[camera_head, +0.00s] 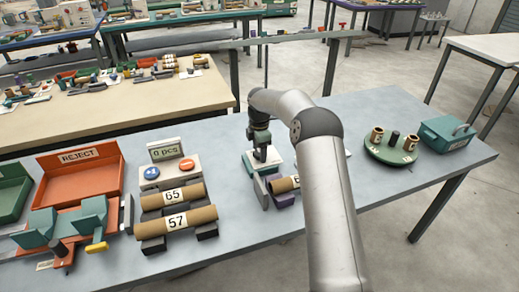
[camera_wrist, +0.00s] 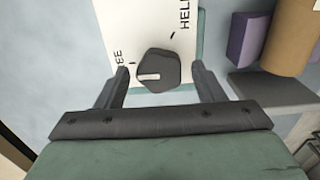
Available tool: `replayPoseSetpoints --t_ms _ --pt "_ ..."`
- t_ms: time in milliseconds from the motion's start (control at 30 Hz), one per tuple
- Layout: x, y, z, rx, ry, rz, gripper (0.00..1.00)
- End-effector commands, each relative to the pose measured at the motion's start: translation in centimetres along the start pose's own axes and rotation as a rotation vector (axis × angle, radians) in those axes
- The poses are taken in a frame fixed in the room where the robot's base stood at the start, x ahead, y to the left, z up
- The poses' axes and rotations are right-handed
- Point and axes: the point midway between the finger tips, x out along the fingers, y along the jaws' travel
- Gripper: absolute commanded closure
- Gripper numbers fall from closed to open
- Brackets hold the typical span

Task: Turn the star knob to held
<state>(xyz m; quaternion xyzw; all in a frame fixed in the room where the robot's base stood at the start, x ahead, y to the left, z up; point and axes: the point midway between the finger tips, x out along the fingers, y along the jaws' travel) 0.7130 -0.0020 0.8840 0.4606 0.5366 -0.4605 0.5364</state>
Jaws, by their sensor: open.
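The star knob (camera_wrist: 158,72) is a dark, many-sided knob on a white panel (camera_wrist: 110,22) with a teal edge. Lettering ending in "EE" is at the left and "HEL" at the upper right, both partly cut off. The knob's short white mark lies on its left side, toward the "EE" lettering. My gripper (camera_wrist: 161,76) is open, one finger on each side of the knob, with gaps visible. In the head view my gripper (camera_head: 260,150) is over the small white and teal unit (camera_head: 275,161); the knob is hidden there.
Right of the knob in the wrist view are a purple block (camera_wrist: 243,38) and a cardboard tube (camera_wrist: 292,38). On the table, tubes marked 65 and 57 (camera_head: 177,222) lie left, with an orange REJECT bin (camera_head: 78,172). A green turntable (camera_head: 377,152) stands right.

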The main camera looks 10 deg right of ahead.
Motion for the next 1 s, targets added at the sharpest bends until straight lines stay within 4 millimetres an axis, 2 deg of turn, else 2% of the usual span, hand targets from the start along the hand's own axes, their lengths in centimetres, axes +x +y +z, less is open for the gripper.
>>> replayPoseSetpoints --t_ms 233,267,400,433,767,1000 --pt "0.11 0.0 0.02 0.0 0.0 0.0 0.38" --pt "0.1 0.0 0.02 0.0 0.0 0.0 0.4" --pt "0.08 0.0 0.02 0.0 0.0 0.0 0.79" --pt "0.08 0.0 0.02 0.0 0.0 0.0 0.83" --pt "0.05 0.0 0.01 0.032 0.0 0.0 0.82" --pt "0.04 0.03 0.01 0.161 -0.001 0.0 0.82"
